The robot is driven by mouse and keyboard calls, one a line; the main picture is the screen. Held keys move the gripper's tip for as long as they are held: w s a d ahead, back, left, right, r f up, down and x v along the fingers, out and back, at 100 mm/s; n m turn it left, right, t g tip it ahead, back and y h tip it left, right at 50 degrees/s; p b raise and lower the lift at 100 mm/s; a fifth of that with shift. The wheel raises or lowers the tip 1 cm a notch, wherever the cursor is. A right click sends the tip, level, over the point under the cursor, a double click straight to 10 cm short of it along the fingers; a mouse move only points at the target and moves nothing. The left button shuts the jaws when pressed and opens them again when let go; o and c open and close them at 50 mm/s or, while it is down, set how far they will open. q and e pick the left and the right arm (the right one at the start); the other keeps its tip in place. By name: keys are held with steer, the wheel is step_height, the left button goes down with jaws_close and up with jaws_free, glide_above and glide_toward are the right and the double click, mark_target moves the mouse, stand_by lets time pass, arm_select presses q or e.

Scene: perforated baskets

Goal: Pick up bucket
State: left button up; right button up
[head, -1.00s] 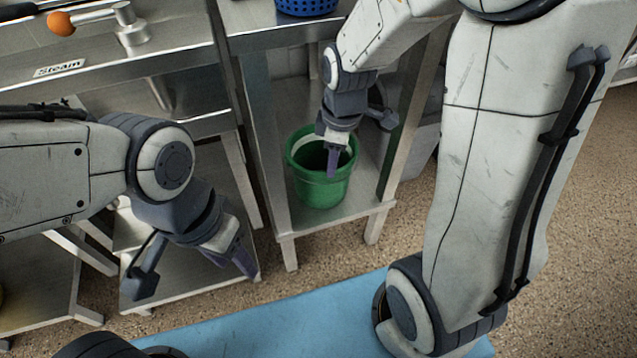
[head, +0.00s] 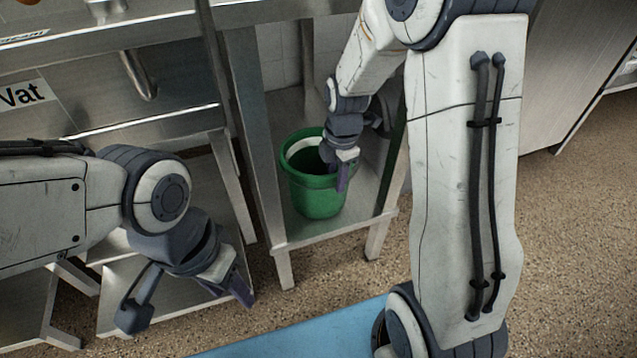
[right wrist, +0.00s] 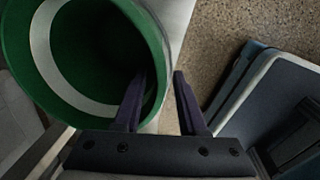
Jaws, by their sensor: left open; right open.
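A green bucket (head: 316,198) with a pale band inside stands upright on the low shelf of a metal table. My right gripper (head: 342,178) is at the bucket's right rim, pointing down and open. In the right wrist view the bucket (right wrist: 20,62) fills the upper left, its open mouth facing the camera. There the right gripper (right wrist: 160,75) has its left finger over the bucket's mouth and its right finger outside, with the rim between them. Whether either finger touches the bucket cannot be told. My left gripper (head: 240,288) is open and empty, well to the left of the bucket.
The table's low shelf (head: 325,232) has metal legs close around the bucket. A metal sink unit (head: 110,95) stands to the left, with a lower shelf (head: 130,285) near my left gripper. Open speckled floor (head: 575,250) lies to the right.

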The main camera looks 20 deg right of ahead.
mark_target(334, 196)
steer(key=f+b, duration=0.3)
steer(key=f, duration=0.2)
steer(key=shift+w, duration=0.2)
jaws_close()
steer(key=shift+r, duration=0.1)
stand_by(1.0)
